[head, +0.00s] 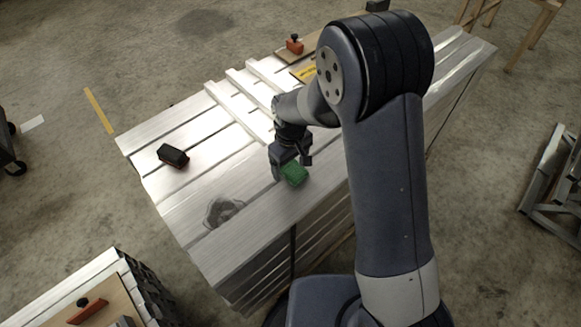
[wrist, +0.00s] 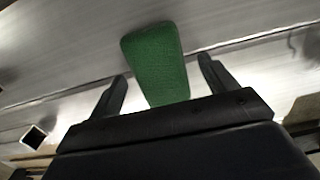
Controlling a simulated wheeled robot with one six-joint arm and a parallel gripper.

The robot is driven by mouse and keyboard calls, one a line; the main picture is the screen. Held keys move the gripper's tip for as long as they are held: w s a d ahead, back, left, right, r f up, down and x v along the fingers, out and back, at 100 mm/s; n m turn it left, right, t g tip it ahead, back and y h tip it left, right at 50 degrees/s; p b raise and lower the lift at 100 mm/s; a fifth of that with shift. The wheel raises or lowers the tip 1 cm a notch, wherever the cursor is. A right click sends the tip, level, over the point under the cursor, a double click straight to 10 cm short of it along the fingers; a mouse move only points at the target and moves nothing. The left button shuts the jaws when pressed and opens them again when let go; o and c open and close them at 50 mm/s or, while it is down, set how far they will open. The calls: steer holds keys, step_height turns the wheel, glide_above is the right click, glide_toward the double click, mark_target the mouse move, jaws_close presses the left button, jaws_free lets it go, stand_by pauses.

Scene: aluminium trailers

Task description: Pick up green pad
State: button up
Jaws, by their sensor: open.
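The green pad (head: 294,173) lies on the aluminium planks of the stack (head: 262,222), near the edge closest to me. My gripper (head: 290,168) is right above and beside it in the head view. In the wrist view the green pad (wrist: 157,62) is a rounded block that reaches between the two dark fingers of my gripper (wrist: 163,85). The fingers stand apart, with a gap on each side of the pad. The pad's near end is hidden behind the gripper body.
Raised aluminium bars (head: 240,110) lie behind my gripper. An orange-handled tool (head: 294,44) stands at the back. Another stack (head: 100,275) is at lower left.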

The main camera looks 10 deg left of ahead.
mark_target(290, 166)
steer(key=shift+f, duration=0.25)
steer(key=shift+c, duration=0.4)
steer(key=c, duration=1)
step_height(290, 166, up, 10)
